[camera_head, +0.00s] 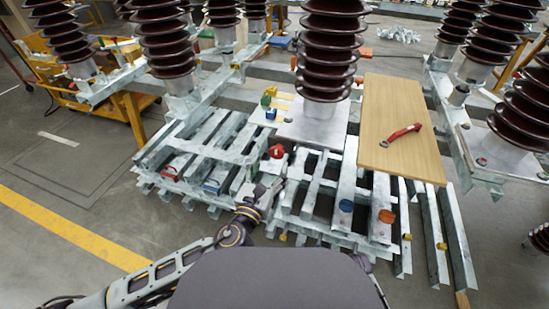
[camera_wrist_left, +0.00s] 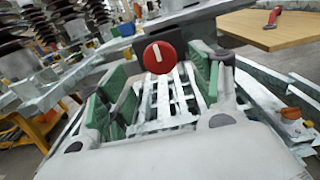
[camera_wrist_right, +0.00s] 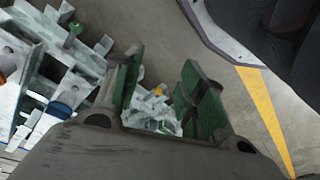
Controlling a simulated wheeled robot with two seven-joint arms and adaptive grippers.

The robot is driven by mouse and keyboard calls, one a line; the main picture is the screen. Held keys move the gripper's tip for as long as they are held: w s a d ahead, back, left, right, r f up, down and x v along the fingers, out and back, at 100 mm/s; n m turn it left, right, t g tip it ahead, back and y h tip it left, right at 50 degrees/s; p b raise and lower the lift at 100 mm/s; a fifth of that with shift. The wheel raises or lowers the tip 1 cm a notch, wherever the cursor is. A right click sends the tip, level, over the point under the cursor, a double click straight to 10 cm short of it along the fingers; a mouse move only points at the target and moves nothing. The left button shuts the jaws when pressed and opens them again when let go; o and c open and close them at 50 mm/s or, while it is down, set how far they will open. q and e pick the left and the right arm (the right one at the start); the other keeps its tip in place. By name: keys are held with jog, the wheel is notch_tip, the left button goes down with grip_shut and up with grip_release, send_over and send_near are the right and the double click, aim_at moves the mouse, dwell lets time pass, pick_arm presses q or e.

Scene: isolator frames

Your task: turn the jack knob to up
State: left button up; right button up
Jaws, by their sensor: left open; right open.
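The jack knob is a round red knob (camera_head: 277,151) with a white bar on its face, among the grey metal frames. In the left wrist view the knob (camera_wrist_left: 159,57) faces me, its white bar close to vertical with the top leaning slightly left. My left gripper (camera_head: 268,186) is just in front of the knob on the near side. Its green-padded fingers are open, with the knob between them in the picture and no visible contact. My right gripper (camera_wrist_right: 160,75) is open and empty, pointing down over metal frames and floor; the head view does not show it.
A wooden board (camera_head: 389,100) with a red-handled tool (camera_head: 402,133) lies to the right. A blue knob (camera_head: 346,206) and an orange knob (camera_head: 386,216) sit on the right frame. Tall ribbed brown insulators (camera_head: 331,50) stand behind. Open floor (camera_head: 90,170) is at left.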

aim_at(276, 155)
pick_arm(q)
jog(key=shift+x, duration=2.15)
jog(key=shift+w, duration=0.15)
pick_arm(e)
jog(key=shift+w+a+r, duration=0.1)
jog(key=shift+w+r, duration=0.2)
jog(key=shift+r, duration=0.35)
pick_arm(q)
jog(key=c, duration=1.1)
jog(key=shift+o, duration=0.2)
pick_arm(e)
jog(key=shift+s+f, duration=0.1)
jog(key=shift+f, duration=0.1)
